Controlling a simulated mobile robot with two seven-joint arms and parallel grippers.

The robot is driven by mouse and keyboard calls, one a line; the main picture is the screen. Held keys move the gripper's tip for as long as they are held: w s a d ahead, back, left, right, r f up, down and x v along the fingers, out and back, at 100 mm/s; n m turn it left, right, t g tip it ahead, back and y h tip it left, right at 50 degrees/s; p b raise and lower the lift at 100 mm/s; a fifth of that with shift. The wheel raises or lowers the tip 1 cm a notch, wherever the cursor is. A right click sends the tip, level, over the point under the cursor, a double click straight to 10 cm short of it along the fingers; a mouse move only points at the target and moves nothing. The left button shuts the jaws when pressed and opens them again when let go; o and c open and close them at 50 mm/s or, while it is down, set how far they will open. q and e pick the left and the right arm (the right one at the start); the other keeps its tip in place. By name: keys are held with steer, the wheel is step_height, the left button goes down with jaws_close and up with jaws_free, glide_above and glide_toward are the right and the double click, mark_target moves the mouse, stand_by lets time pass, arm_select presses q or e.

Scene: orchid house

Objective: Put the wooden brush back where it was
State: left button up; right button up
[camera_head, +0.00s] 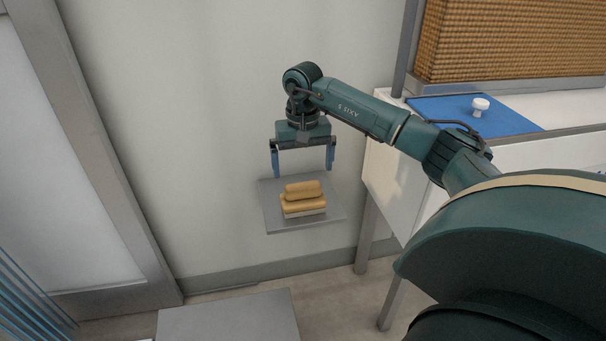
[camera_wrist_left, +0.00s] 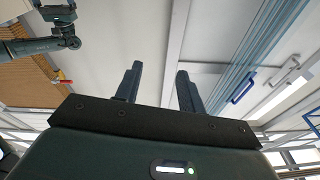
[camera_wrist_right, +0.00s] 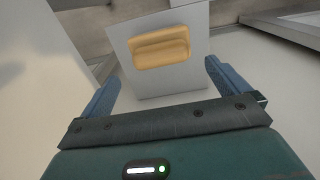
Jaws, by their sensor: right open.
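The wooden brush (camera_head: 303,196), a tan wooden block with a rounded grip and a pale underside, lies on a small grey shelf (camera_head: 278,222) against the wall. In the right wrist view the brush (camera_wrist_right: 160,47) rests on the shelf plate (camera_wrist_right: 185,88), ahead of the fingers. My right gripper (camera_head: 303,168) is open and empty, its blue fingers pointing down just above the brush, one on either side and apart from it. My left gripper (camera_wrist_left: 158,85) shows only in its wrist view, open with nothing between its fingers.
A white table to the right carries a blue mat (camera_head: 450,112) with a white knobbed object (camera_head: 480,106) on it. A woven tan panel (camera_head: 510,40) stands behind. A grey flat surface (camera_head: 230,318) lies low in front. The wall left of the shelf is clear.

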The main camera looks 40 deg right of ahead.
step_height(320, 180, up, 5)
steer(key=p, duration=0.1)
steer(key=s+a+f+m+g+y, duration=0.1)
steer(key=s+a+f+m+y, duration=0.15)
steer(key=a, duration=0.65)
steer(key=s+a+f+m+y, duration=0.1)
steer(key=s+a+f+y, duration=0.25)
steer(key=a, duration=0.55)
steer(key=s+a+f+m+g+y, duration=0.1)
steer(key=s+a+f+m+y, duration=0.2)
steer(key=a, duration=0.6)
steer(key=s+a+r+m+t+y, duration=0.4)
steer(key=a+m+y, duration=0.2)
steer(key=m, duration=0.4)
steer(key=s+a+r+m+t+y, duration=0.35)
steer(key=a+r+m+y, duration=0.2)
steer(key=m, duration=0.45)
steer(key=d+f+m+t+h, duration=0.1)
steer(key=m+t+h, duration=0.3)
steer(key=m, duration=0.6)
steer(key=d+f+m+t+h, duration=0.1)
steer(key=d+m+t+h, duration=0.2)
steer(key=m, duration=0.8)
steer(key=s+d+f+m+t+h, duration=0.1)
steer(key=m+t+h, duration=0.4)
steer(key=m, duration=0.6)
steer(key=shift+d, duration=0.75)
